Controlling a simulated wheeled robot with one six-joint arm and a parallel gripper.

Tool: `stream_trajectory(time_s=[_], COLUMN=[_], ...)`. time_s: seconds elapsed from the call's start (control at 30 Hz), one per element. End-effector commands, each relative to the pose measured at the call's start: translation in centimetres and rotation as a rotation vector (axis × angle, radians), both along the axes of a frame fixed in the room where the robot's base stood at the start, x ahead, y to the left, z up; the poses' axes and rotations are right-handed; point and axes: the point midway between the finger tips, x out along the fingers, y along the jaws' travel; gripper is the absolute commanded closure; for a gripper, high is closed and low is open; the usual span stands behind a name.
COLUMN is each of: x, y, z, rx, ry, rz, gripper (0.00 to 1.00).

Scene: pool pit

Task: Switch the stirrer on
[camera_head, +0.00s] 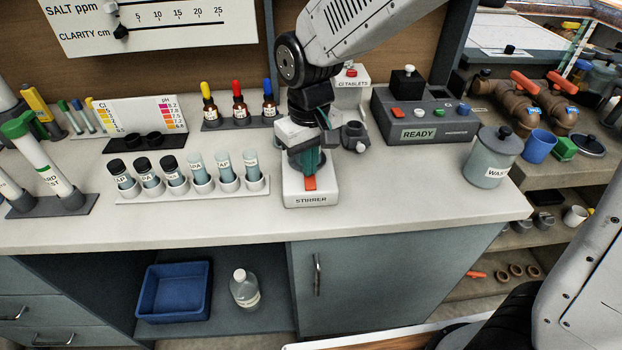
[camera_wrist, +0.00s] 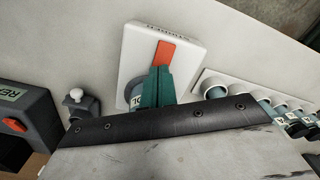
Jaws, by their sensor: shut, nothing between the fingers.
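The stirrer (camera_head: 309,199) is a small white box marked STIRRER, near the front of the white counter. An orange-red switch (camera_head: 310,183) sits on its top near the front edge. In the wrist view the stirrer (camera_wrist: 192,42) shows with the switch (camera_wrist: 165,54) on its face. My gripper (camera_head: 318,162) is shut and empty, its teal fingers pointing down over the stirrer just behind the switch. In the wrist view my gripper's tips (camera_wrist: 157,78) overlap the switch's near end; I cannot tell if they touch.
A grey holder with a knob (camera_head: 354,136) is close behind right. A dark READY device (camera_head: 425,118) and a lidded jar (camera_head: 491,157) stand further right. Dropper bottles (camera_head: 239,103) stand behind left.

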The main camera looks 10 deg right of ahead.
Motion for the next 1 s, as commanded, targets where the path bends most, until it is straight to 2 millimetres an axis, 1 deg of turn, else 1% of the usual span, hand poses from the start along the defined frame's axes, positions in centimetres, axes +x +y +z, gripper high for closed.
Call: stream_trajectory(time_s=[0.37,0.47,0.57,1.0], x=[0.0,0.0,0.0,0.0], y=[0.0,0.0,0.0,0.0], z=[-0.6,-0.5,0.1,3.7], rx=[0.000,0.000,0.000,0.001], ry=[-0.001,-0.001,-0.001,-0.003], rz=[0.000,0.000,0.000,0.000], gripper=[1.00,1.00,1.00,1.00])
